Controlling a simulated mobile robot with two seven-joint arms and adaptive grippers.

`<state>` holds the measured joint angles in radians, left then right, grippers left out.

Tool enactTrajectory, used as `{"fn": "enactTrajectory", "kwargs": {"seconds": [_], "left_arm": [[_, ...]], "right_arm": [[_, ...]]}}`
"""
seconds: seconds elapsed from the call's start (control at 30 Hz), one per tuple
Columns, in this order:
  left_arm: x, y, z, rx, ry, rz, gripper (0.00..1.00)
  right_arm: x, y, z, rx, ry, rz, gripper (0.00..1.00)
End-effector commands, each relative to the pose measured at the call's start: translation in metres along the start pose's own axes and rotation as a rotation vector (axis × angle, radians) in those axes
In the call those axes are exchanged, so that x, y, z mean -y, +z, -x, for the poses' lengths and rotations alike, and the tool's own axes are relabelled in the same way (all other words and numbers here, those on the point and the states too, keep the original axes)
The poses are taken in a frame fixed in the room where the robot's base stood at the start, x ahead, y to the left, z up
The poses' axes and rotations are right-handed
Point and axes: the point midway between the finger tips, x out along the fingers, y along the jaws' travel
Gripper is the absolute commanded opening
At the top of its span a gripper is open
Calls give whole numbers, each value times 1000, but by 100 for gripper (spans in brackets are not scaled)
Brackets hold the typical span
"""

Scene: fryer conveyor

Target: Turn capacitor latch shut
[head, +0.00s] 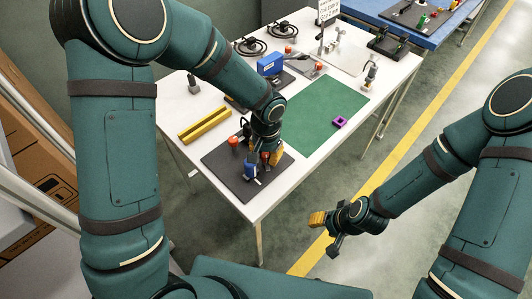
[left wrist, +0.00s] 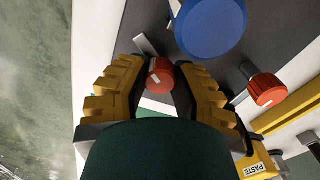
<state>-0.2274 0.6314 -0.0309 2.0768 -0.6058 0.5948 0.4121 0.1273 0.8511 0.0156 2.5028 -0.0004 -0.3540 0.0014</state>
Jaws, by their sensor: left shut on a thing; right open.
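A dark board (head: 222,163) lies at the near end of the white table and bears a blue capacitor (head: 250,168), which shows as a blue round top in the left wrist view (left wrist: 210,25). My left gripper (head: 267,158) is low over the board beside the capacitor. In the left wrist view its yellow-padded fingers (left wrist: 160,88) are shut on a red knob (left wrist: 160,76) with a white mark, the latch by its look. A second red knob (left wrist: 266,89) stands free on the capacitor's other side. My right gripper (head: 327,231) is open and empty, off the table over the floor.
A yellow rail (head: 204,124) lies left of the board. A green mat (head: 312,108) with a purple part (head: 339,122) lies to the right. A blue box (head: 270,64) and coiled black items stand further back.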

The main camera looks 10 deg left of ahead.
Motion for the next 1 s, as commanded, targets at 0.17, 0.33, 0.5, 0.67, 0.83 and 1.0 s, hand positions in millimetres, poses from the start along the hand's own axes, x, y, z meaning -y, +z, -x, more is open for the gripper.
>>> {"fn": "enactTrajectory", "kwargs": {"seconds": [0.17,0.33,0.5,0.67,0.83,1.0], "left_arm": [[0,-1,1,-4,0,-166,0],[-1,-1,1,-4,1,-327,0],[-1,-1,1,-4,0,-489,0],[-1,-1,1,-4,0,-632,0],[-2,-1,1,-5,0,-759,0],[-2,-1,1,-5,0,-854,0]], "right_arm": [[1,0,3,2,0,0,47],[2,1,7,3,0,-1,47],[4,1,11,5,0,-1,47],[5,2,14,7,0,-1,47],[7,2,18,9,0,-1,47],[8,2,21,11,-1,-2,47]]}}
